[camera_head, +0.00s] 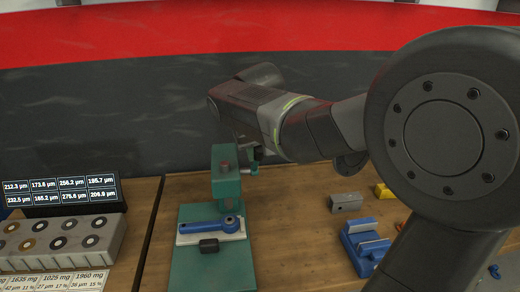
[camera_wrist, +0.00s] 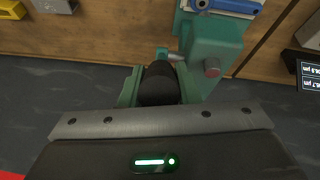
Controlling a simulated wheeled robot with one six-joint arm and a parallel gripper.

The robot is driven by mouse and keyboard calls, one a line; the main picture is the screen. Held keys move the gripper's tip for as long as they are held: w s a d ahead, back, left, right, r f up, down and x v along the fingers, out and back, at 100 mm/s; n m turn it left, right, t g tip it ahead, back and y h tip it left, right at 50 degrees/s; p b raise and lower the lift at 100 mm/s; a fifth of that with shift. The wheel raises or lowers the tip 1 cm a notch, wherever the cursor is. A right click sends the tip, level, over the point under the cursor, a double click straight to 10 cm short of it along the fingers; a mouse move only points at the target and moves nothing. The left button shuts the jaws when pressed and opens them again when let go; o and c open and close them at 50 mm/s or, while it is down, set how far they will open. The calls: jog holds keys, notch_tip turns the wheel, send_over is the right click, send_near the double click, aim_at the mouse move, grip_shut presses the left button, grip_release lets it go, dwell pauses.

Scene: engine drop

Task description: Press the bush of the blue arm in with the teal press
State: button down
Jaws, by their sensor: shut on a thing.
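The teal press (camera_head: 226,185) stands on the bench, its column also in the wrist view (camera_wrist: 212,50). The blue arm (camera_head: 208,227) lies on a pale plate on the press base, its ring end to the right; it also shows in the wrist view (camera_wrist: 234,5). A bush cannot be clearly told apart at the ring. My gripper (camera_wrist: 158,78) is behind the press head, shut on a black cylindrical grip (camera_wrist: 158,88), which seems to be the press's lever handle. A small teal joint (camera_wrist: 162,52) shows just beyond it. In the head view the fingers are mostly hidden.
Left stands a grey block with several ring-like parts (camera_head: 55,245) and a display (camera_head: 72,195). Right of the press are a grey block (camera_head: 346,202), a blue fixture (camera_head: 364,243) and a yellow piece (camera_head: 383,191). A dark wall rises behind the bench.

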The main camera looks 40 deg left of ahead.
jog(key=shift+a+r, duration=0.1)
jog(key=shift+r, duration=0.05)
jog(key=c, duration=1.1)
grip_release()
jog(key=shift+w, duration=0.1)
jog(key=b+v, duration=0.2)
jog(key=v, duration=1.1)
jog(key=shift+r, duration=0.3)
jog(key=p+x, duration=0.2)
jog(key=x, duration=1.2)
jog(key=shift+s, duration=0.2)
jog(key=shift+r, duration=0.1)
